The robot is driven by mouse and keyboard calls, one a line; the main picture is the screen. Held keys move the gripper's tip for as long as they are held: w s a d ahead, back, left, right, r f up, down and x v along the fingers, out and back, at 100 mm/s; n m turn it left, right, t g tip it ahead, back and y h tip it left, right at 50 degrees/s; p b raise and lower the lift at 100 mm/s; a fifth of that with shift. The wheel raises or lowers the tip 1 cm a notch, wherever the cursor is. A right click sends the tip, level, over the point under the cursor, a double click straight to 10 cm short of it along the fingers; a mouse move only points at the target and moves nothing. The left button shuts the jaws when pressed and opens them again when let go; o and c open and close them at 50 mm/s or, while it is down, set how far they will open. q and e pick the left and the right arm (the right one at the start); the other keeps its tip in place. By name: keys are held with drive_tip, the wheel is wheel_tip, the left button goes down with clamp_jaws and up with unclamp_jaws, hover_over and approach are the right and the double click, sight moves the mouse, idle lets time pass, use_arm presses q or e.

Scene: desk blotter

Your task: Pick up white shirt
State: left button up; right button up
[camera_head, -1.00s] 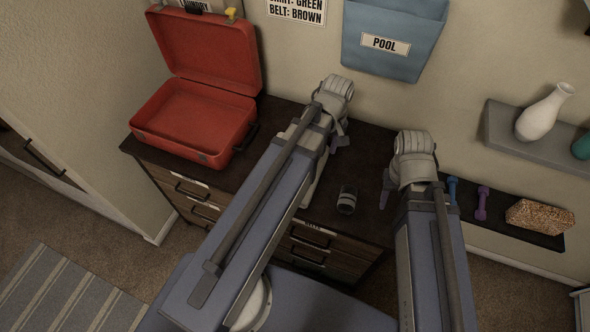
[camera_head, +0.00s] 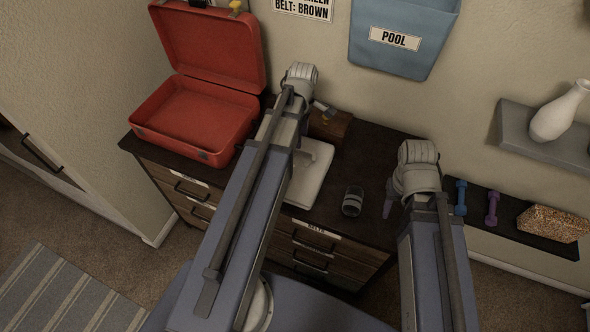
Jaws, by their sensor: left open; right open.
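The white shirt (camera_head: 314,178) lies folded flat on the dark dresser top (camera_head: 375,160), right of the red suitcase. My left forearm covers its left part. My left gripper (camera_head: 325,110) is open, behind the shirt near the wall and apart from it. My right gripper (camera_head: 388,207) is open and empty over the dresser's right end, to the right of the shirt. Both grippers are partly hidden by their own arm links.
An open red suitcase (camera_head: 152,136) stands at the dresser's left end. A rolled belt (camera_head: 352,201) lies right of the shirt. A brown box (camera_head: 336,129) sits behind it. A blue POOL pouch (camera_head: 385,59) hangs on the wall. A low shelf (camera_head: 510,212) holds dumbbells.

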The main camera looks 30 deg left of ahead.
sight(295, 165)
use_arm(q)
drive_tip(key=shift+f, duration=0.15)
use_arm(e)
drive_tip(key=shift+f, duration=0.1)
use_arm(q)
wheel_tip(295, 165, down, 5)
drive_tip(key=b, duration=0.5)
drive_tip(key=shift+w+a, duration=0.1)
use_arm(e)
wheel_tip(295, 165, down, 5)
drive_tip(key=shift+f, duration=0.1)
use_arm(q)
clamp_jaws()
idle(0.7)
